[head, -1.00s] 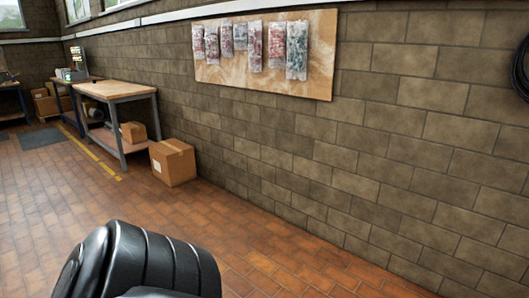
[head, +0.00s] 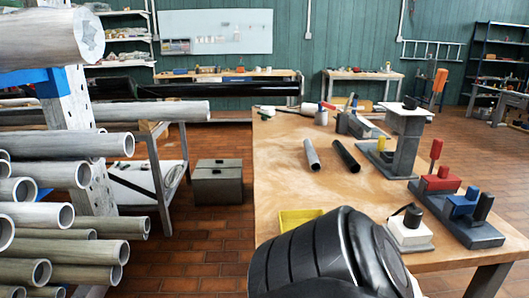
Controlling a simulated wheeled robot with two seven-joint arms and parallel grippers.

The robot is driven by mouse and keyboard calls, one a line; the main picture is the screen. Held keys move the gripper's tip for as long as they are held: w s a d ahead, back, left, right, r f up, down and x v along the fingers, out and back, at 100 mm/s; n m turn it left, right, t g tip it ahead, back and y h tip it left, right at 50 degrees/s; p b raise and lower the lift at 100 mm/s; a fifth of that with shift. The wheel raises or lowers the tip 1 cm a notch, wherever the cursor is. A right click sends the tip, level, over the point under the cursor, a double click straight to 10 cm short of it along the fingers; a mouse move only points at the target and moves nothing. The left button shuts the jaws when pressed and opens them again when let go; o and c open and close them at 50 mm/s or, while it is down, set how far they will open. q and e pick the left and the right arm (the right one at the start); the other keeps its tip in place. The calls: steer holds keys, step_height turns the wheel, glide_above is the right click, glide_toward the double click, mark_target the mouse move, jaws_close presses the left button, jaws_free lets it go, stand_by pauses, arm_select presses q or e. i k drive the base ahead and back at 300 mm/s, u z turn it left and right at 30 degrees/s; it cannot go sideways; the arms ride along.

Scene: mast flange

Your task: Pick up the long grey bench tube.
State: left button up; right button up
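A grey tube (head: 312,155) lies on the wooden workbench (head: 284,180), pointing away from me. It is beside a similar black tube (head: 346,156), with a small gap between them. No gripper touches either tube. Neither of my grippers is in view. A large black rounded part of my own arm fills the bottom middle and hides the near part of the bench.
Right on the bench stand a vise-like fixture (head: 408,120) and red and blue blocks (head: 436,183) on a grey base. A yellow tray (head: 299,218) lies near the left edge. At left, a rack holds several protruding grey pipes (head: 80,145). A grey box (head: 217,182) is on the floor.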

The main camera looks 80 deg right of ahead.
mark_target(315, 165)
steer(key=z, duration=2.8)
